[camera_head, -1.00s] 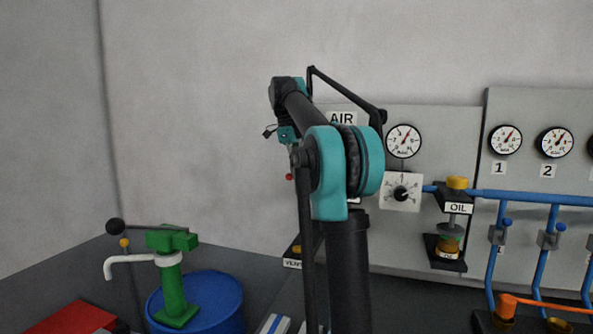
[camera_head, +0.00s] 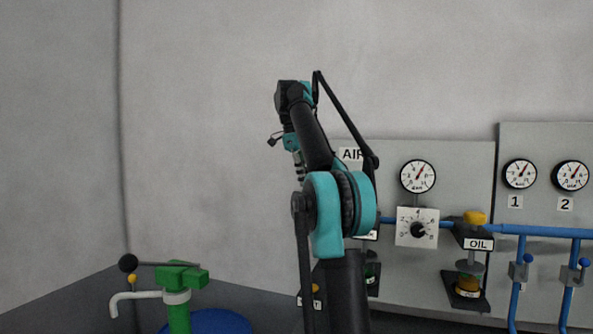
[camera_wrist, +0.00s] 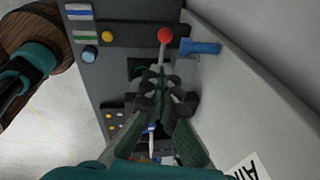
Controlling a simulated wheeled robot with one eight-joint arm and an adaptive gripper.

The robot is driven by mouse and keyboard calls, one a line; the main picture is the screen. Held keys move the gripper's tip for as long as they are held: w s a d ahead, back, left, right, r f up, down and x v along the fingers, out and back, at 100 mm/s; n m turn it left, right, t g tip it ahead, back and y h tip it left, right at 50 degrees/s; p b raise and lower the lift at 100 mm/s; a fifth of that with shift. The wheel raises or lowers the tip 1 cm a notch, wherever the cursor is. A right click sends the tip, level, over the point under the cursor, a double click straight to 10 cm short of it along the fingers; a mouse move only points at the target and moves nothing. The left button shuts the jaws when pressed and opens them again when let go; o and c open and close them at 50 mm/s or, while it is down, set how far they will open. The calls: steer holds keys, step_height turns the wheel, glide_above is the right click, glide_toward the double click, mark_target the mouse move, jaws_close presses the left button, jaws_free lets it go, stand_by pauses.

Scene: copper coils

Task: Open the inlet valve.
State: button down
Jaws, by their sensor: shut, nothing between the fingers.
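In the wrist view, a red ball knob (camera_wrist: 165,35) sits on a pale lever beside a short blue pipe (camera_wrist: 200,48) at the grey panel. This looks like the inlet valve, but no label on it is readable. My gripper (camera_wrist: 161,78) is shut and empty, with its dark fingertips just below the knob in the picture. Whether they touch the lever is unclear. In the head view my own arm hides most of the gripper and the valve.
In the head view, a gauge (camera_head: 418,176), a dial (camera_head: 417,229) and an oil unit (camera_head: 475,240) are right of my arm. A green pump (camera_head: 178,300) stands lower left.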

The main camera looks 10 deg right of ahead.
steer(key=shift+w+a+r, duration=0.15)
steer(key=shift+a+r, duration=0.35)
steer(key=shift+r, duration=0.3)
steer(key=shift+w+a+r, duration=0.15)
steer(key=shift+a+r, duration=0.35)
steer(key=shift+r, duration=0.25)
